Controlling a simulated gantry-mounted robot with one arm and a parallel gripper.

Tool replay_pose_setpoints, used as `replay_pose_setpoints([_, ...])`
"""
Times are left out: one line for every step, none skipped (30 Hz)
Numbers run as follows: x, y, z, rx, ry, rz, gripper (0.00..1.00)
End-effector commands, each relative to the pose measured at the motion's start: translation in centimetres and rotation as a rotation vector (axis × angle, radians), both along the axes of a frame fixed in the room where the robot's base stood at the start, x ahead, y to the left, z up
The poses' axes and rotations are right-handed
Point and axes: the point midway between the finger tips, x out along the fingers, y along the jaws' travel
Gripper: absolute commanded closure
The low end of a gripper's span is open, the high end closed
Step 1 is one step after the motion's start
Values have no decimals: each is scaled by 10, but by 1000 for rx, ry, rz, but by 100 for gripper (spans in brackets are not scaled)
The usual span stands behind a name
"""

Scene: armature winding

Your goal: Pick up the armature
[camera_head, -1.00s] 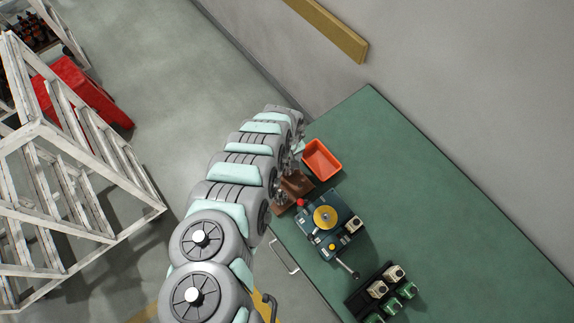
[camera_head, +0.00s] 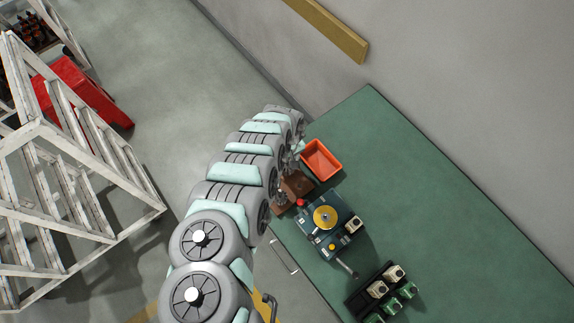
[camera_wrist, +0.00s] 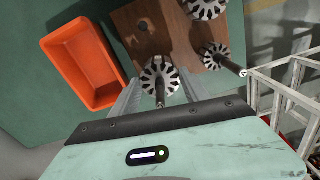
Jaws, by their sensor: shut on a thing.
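An armature (camera_wrist: 160,80), a slotted steel core with a dark shaft, is between the two fingers of my gripper (camera_wrist: 158,92) in the wrist view. The fingers are shut on it. Two more armatures, one at the top (camera_wrist: 204,7) and one to the right (camera_wrist: 214,56), stand on a brown wooden board (camera_wrist: 140,38). A dark empty hole shows in the board. In the head view my arm hides the gripper and most of the board (camera_head: 297,184). I cannot tell how high the held armature is above the board.
An orange bin (camera_head: 321,160) stands beside the board on the green table (camera_head: 440,200); it also shows in the wrist view (camera_wrist: 82,66). A winding machine (camera_head: 326,222) and a dark rack of small parts (camera_head: 384,290) are nearby. The table's right side is clear.

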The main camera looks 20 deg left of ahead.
Motion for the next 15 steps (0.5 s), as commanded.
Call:
replay_pose_setpoints([0, 0, 0, 0, 0, 0, 100])
replay_pose_setpoints([0, 0, 0, 0, 0, 0, 100])
replay_pose_setpoints([0, 0, 0, 0, 0, 0, 100])
replay_pose_setpoints([0, 0, 0, 0, 0, 0, 100])
replay_pose_setpoints([0, 0, 0, 0, 0, 0, 100])
replay_pose_setpoints([0, 0, 0, 0, 0, 0, 100])
replay_pose_setpoints([0, 0, 1, 0, 0, 0, 100])
replay_pose_setpoints([0, 0, 1, 0, 0, 0, 100])
replay_pose_setpoints([1, 0, 2, 1, -1, -1, 100])
replay_pose_setpoints([1, 0, 3, 0, -1, -1, 100])
replay_pose_setpoints([1, 1, 4, 1, -2, -1, 100])
replay_pose_setpoints([2, 1, 6, 1, -3, -2, 100])
replay_pose_setpoints([3, 1, 7, 1, -4, -2, 100])
replay_pose_setpoints([3, 0, 9, 1, -4, -2, 100])
replay_pose_setpoints([3, 0, 11, 0, -5, -2, 100])
